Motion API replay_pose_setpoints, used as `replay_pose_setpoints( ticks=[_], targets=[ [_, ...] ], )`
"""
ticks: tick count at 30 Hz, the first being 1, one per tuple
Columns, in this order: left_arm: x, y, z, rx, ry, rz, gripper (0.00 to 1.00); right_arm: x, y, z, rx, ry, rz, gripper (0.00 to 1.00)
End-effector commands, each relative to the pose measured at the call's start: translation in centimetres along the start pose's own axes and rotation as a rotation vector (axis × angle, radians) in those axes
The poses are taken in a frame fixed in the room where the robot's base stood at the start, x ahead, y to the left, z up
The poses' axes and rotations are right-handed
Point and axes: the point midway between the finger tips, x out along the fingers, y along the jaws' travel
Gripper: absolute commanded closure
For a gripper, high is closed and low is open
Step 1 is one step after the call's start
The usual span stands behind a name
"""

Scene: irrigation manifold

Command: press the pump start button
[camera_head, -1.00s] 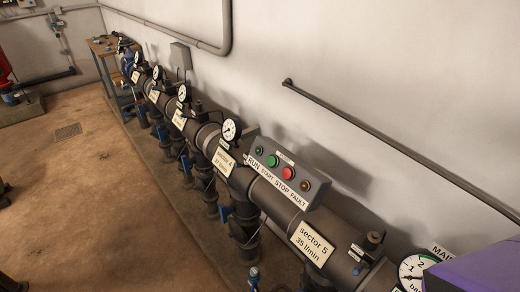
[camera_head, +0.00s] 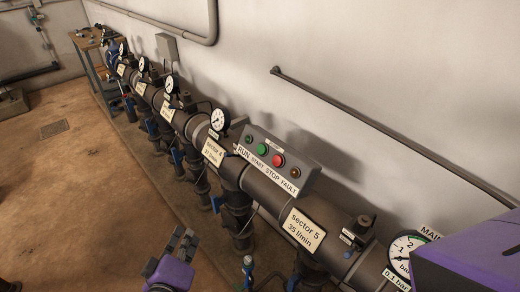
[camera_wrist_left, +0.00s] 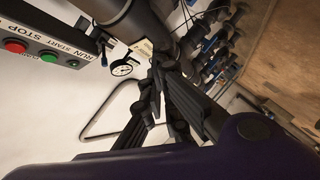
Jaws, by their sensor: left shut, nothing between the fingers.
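The grey control box (camera_head: 310,170) sits above the thick dark pipe. Its green start button (camera_head: 262,149) is between the small run lamp (camera_head: 249,140) and the red stop button (camera_head: 277,160). Nothing covers the start button. In the left wrist view the green button (camera_wrist_left: 48,57) shows at the upper left, apart from the fingers. My left gripper (camera_head: 186,240) is low in the head view, in front of the pipe and below and left of the box. It is shut and empty, and its dark fingers also show in the left wrist view (camera_wrist_left: 160,70). My right gripper is out of view.
The manifold pipe runs diagonally, with gauges, blue-handled valves and a sector 5 label (camera_head: 302,229). A main gauge (camera_head: 404,250) is at the lower right, partly beside a purple part of mine. A wall rail (camera_head: 390,135) is behind. The floor at left is open.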

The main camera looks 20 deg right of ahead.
Motion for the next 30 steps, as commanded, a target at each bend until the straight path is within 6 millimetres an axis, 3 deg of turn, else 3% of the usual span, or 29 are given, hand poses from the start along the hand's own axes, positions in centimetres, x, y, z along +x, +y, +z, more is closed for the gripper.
replay_pose_setpoints(
  ticks=[1, 6, 9, 12, 18, 30],
  targets=[
    [1.9, 3.3, -1.4, -0.056, 0.006, 0.072, 1.0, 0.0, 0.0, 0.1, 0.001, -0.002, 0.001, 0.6],
    [5.7, 13.0, -4.8, -0.256, -0.018, 0.272, 1.0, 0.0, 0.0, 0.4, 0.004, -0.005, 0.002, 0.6],
    [6.8, 17.6, -6.1, -0.344, -0.048, 0.359, 1.0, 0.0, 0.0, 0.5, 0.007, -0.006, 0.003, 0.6],
    [7.3, 20.8, -7.0, -0.405, -0.076, 0.417, 1.0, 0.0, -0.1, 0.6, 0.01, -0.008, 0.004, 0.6],
    [7.6, 23.2, -7.6, -0.456, -0.102, 0.461, 1.0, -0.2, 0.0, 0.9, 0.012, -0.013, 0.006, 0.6],
    [7.8, 23.2, -7.3, -0.458, -0.102, 0.461, 1.0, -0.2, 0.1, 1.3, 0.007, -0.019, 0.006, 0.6]
  ],
)
